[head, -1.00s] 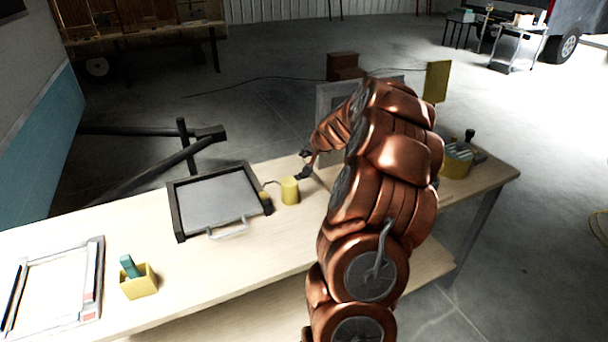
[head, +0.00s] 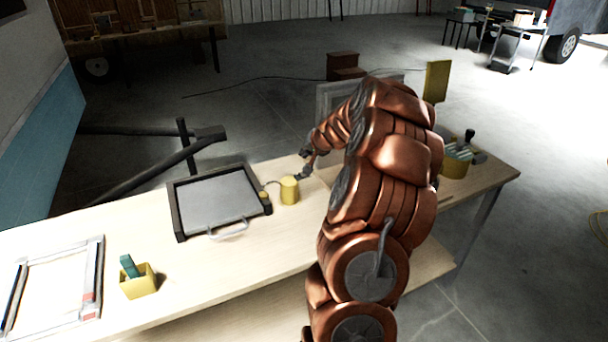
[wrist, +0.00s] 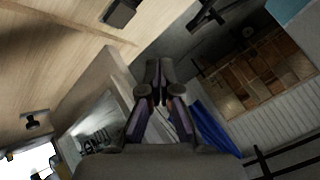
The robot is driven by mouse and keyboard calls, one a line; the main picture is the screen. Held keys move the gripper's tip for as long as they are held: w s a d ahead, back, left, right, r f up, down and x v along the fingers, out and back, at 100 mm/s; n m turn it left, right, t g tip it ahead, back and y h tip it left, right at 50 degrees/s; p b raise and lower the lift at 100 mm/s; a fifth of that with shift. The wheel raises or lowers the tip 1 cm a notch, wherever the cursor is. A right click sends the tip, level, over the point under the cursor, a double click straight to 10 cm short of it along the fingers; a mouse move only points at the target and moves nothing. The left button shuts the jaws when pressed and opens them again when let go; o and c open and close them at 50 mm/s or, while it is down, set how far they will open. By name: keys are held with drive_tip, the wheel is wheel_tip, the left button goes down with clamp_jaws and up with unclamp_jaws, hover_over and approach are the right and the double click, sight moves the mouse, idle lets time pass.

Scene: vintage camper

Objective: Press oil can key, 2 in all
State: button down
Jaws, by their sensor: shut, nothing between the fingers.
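A yellow can (head: 289,191), which looks like the oil can, stands upright on the pale wooden workbench just right of a dark-framed tray. A thin dark spout or wire reaches left from it. Its key is too small to make out. My gripper (head: 302,175) is just behind and right of the can's top, very close to it; I cannot tell whether they touch. In the wrist view my gripper (wrist: 158,75) is shut and empty, and I cannot make out the can there.
The dark-framed tray (head: 220,200) with a metal handle lies left of the can. Further left are a yellow box (head: 139,284) with a teal item and a flat frame (head: 52,290). A yellow holder (head: 453,168) with tools stands at the bench's right end.

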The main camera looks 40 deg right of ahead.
idle(0.4)
drive_tip(key=shift+r+b, duration=1.9)
drive_tip(key=shift+b, duration=0.65)
drive_tip(key=shift+f, duration=0.1)
wheel_tip(320, 180, down, 7)
drive_tip(key=shift+b, duration=0.7)
drive_tip(key=shift+f+b, duration=0.45)
drive_tip(key=shift+f, duration=0.35)
drive_tip(key=shift+f, duration=0.1)
